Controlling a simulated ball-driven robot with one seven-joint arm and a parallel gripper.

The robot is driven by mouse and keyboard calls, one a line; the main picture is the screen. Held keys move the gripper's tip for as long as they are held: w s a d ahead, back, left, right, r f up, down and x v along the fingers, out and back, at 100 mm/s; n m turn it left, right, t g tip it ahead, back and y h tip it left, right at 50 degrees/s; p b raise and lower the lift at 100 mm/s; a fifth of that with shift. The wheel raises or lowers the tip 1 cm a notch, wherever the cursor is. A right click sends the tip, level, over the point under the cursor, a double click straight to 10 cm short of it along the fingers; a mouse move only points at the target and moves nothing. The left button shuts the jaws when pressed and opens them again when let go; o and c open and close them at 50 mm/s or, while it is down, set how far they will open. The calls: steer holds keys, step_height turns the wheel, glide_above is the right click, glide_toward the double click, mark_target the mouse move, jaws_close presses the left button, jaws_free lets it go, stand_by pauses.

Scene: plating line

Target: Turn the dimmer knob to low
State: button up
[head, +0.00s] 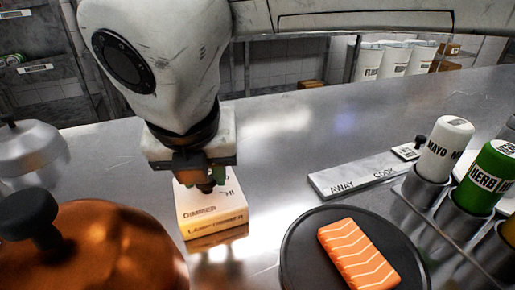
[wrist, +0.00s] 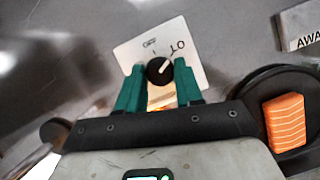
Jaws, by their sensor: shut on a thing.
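The dimmer is a cream box (head: 208,222) with "DIMMER" on it, on the steel counter below my gripper (head: 208,186) in the head view. In the wrist view its white top face (wrist: 190,55) shows a round black knob (wrist: 157,72) between the teal fingers of my gripper (wrist: 160,82). The fingers are shut on the knob, one on each side. The knob's white pointer line slants up and right, toward the markings on the right of the face. The lettering there is too small to read surely. In the head view my gripper hides the knob.
A copper lidded pot (head: 105,250) stands close at left front. A dark plate (head: 300,245) with a salmon piece (head: 358,254) is at right. An "AWAY/COOK" strip (head: 360,176) and a bottle rack (head: 415,205) lie beyond. The counter behind the dimmer is clear.

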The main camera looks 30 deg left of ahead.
stand_by(0.4)
steer(key=o, duration=1)
steer(key=shift+o, duration=0.2)
steer(key=p+v, duration=0.3)
steer(key=v, duration=0.7)
steer(key=shift+r+p, duration=0.35)
steer(key=shift+s, duration=0.1)
